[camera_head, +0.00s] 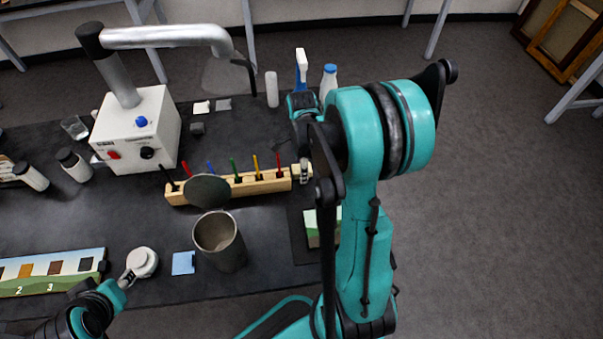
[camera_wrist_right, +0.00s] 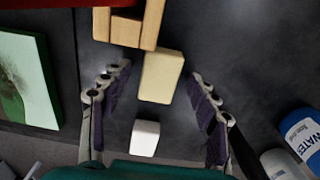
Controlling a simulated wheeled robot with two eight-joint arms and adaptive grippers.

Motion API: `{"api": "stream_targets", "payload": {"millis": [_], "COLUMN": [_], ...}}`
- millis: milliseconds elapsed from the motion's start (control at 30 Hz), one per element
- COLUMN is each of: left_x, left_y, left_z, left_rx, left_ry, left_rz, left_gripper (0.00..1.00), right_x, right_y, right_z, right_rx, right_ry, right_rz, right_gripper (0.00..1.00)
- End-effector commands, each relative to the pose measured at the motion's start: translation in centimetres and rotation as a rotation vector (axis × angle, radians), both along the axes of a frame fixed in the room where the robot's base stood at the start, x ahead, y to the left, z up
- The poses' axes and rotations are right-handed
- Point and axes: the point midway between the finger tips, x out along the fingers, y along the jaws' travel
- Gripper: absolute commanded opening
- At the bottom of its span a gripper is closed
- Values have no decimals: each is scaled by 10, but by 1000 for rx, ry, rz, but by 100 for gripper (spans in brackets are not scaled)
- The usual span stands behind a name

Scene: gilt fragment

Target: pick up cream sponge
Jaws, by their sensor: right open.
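The cream sponge (camera_wrist_right: 161,75) is a pale block lying on the dark table at the end of the wooden rack in the right wrist view. My right gripper (camera_wrist_right: 158,105) is open above it, with its purple-padded fingers spread to either side. The sponge sits between them, towards the rack, and I see no contact. In the head view my right arm hides most of that spot, and only part of the right gripper (camera_head: 302,168) shows by the rack's end. My left gripper (camera_head: 128,275) is low on the left beside a round white object; its opening is unclear.
The wooden rack (camera_wrist_right: 129,27) with coloured sticks almost meets the sponge. A white block (camera_wrist_right: 145,137) lies close on the other side. A grey metal cup (camera_head: 222,243) stands further left.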

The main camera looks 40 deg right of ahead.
Motion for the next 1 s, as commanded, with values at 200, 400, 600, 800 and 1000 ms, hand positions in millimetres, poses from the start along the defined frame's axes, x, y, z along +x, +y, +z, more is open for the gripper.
{"api": "stream_targets", "payload": {"millis": [200,400,600,800,1000], "left_x": [0,0,0,0,0], "left_y": [0,0,0,0,0], "left_z": [-1,-1,-1,0,9], "left_rx": [0,0,0,0,0], "left_ry": [0,0,0,0,0], "left_rz": [0,0,0,0,0], "left_gripper": [40,40,40,40,40], "right_x": [0,0,0,0,0], "right_y": [0,0,0,0,0], "right_z": [-4,-4,-4,-2,16], "right_rx": [0,0,0,0,0], "right_ry": [0,0,0,0,0], "right_rz": [0,0,0,0,0], "right_gripper": [60,20,20,20,20]}}
